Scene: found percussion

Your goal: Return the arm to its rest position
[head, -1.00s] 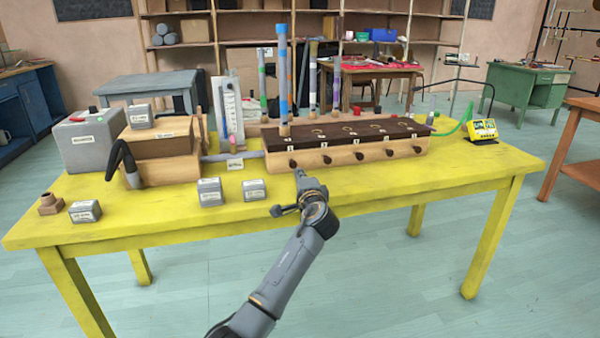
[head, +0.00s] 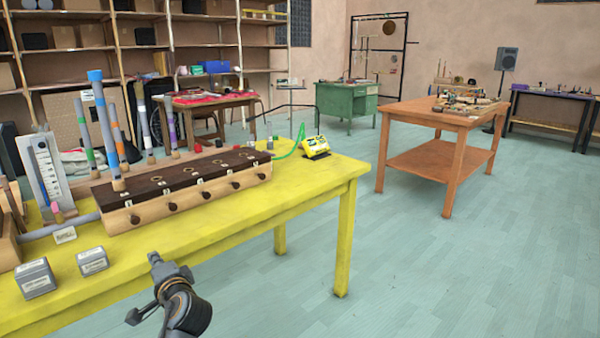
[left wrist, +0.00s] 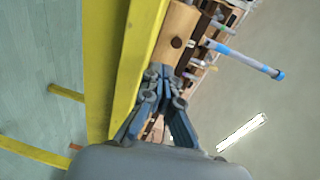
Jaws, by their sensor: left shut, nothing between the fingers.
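My left gripper (head: 156,262) is at the bottom of the head view, in front of the yellow table's (head: 225,232) near edge. Its fingers are together and empty. In the left wrist view the closed gripper (left wrist: 160,72) shows beside the yellow edge, apart from the wooden instrument, as far as I can tell. That wooden chest with a dark top (head: 185,190) and a row of dark knobs stands on the table. A blue-topped pipe (head: 106,130) stands upright on its left end. My right gripper is out of view.
Two small grey boxes (head: 93,261) (head: 37,278) sit near the table's front left. A yellow device (head: 316,147) lies at its right end. An orange-brown table (head: 440,118) stands to the right, with open floor between. A green desk (head: 346,105) is farther back.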

